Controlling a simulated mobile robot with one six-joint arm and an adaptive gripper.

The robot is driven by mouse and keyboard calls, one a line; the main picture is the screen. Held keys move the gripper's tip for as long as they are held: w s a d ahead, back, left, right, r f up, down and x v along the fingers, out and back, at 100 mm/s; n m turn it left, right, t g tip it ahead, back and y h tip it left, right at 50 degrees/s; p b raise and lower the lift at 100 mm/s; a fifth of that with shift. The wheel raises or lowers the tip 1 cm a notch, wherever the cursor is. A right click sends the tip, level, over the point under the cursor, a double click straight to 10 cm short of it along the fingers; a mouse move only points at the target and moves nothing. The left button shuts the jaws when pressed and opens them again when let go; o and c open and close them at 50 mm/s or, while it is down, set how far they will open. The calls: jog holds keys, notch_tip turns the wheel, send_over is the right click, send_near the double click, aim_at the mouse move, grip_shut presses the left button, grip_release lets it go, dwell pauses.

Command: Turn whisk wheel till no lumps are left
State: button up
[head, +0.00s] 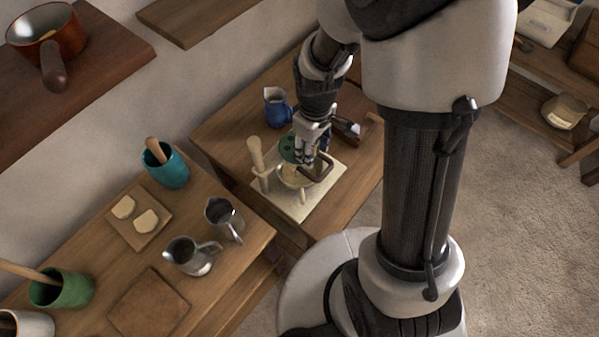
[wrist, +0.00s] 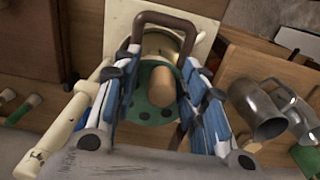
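The whisk stand has a pale cream base (head: 299,207) on the table, with a bowl (head: 290,182) on it. A green wheel with dark dots (head: 288,148) sits above the bowl. In the wrist view the wheel (wrist: 148,112) lies behind a rounded wooden knob (wrist: 162,84). My gripper (head: 310,162) is at the wheel. In the wrist view its blue-padded fingers (wrist: 160,92) are apart on both sides of the knob, with gaps showing. A brown U-shaped handle (head: 322,172) stands out beside the bowl. The bowl's contents are too small and covered to judge.
A blue jug (head: 277,108) stands behind the stand. A cream post with a grip (head: 257,157) rises at its left. On the nearer table are metal jugs (head: 194,256) (head: 224,218), a teal pot (head: 167,166) and a board with pale pieces (head: 138,220). Floor at right is clear.

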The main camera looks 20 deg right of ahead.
notch_tip(320, 180, up, 8)
jog(key=p, duration=0.6)
jog(key=shift+r, duration=0.1)
dwell(0.7)
jog(key=shift+r+b, duration=0.3)
jog(key=shift+r, duration=0.1)
jog(key=s+r+m+t+b, duration=0.2)
jog(key=s+r+m+b, duration=0.1)
jog(key=s, duration=0.4)
jog(key=s+r+m+t+b, duration=0.2)
jog(key=s+r+m+b, duration=0.2)
jog(key=s+b, duration=0.3)
jog(key=shift+s+r+t+b, duration=0.3)
jog(key=shift+s+r+b, duration=0.1)
jog(key=shift+r+b, duration=0.1)
